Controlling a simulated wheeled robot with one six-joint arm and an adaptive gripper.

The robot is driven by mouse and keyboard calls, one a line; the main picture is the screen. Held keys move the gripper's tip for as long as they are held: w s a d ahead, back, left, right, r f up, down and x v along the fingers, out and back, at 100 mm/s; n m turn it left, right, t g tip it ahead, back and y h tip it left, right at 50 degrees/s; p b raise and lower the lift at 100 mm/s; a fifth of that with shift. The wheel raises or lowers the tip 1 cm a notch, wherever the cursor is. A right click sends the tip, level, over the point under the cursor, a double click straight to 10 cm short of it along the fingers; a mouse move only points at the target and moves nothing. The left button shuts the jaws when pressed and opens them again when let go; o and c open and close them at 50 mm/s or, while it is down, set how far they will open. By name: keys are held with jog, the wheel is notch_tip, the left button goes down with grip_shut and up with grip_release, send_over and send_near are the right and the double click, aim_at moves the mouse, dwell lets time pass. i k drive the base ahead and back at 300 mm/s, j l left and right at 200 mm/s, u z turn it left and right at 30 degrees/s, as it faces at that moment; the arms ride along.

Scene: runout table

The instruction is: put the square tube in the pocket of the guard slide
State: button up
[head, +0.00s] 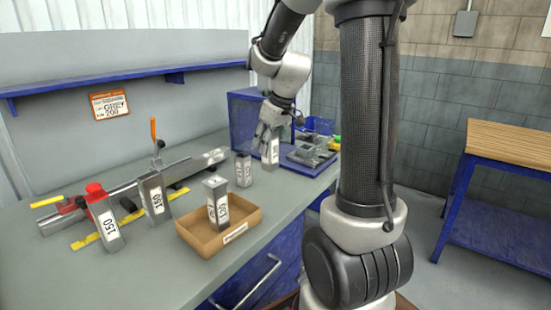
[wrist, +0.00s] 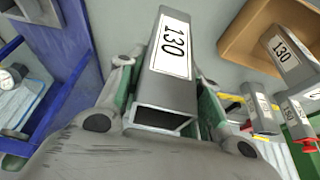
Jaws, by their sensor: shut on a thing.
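My gripper (head: 271,128) is shut on a grey square tube (head: 271,152) with a white label, at the back of the bench. In the wrist view the held tube (wrist: 167,60) reads 130, and its open end faces the palm between the fingers. I cannot tell whether its far end touches the bench. A long grey rail (head: 195,163) with a red end part and an orange-handled lever (head: 155,135) lies at the left. I cannot make out which part is the guard slide, and its pocket is not discernible.
A cardboard tray (head: 248,222) holds another labelled tube (head: 217,203). More tubes stand on the bench (head: 60,270): one (head: 243,171) near my gripper, two (head: 155,200) by the rail, one red-topped. A blue tray (head: 318,166) with grey parts is right of the held tube.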

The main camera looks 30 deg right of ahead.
aim_at(305, 154)
jog(key=i+l+u, duration=0.15)
jog(key=l+u, duration=0.15)
jog(key=l, duration=0.9)
jog(key=l+u, duration=0.3)
jog(key=l, duration=0.85)
jog(key=i, duration=0.05)
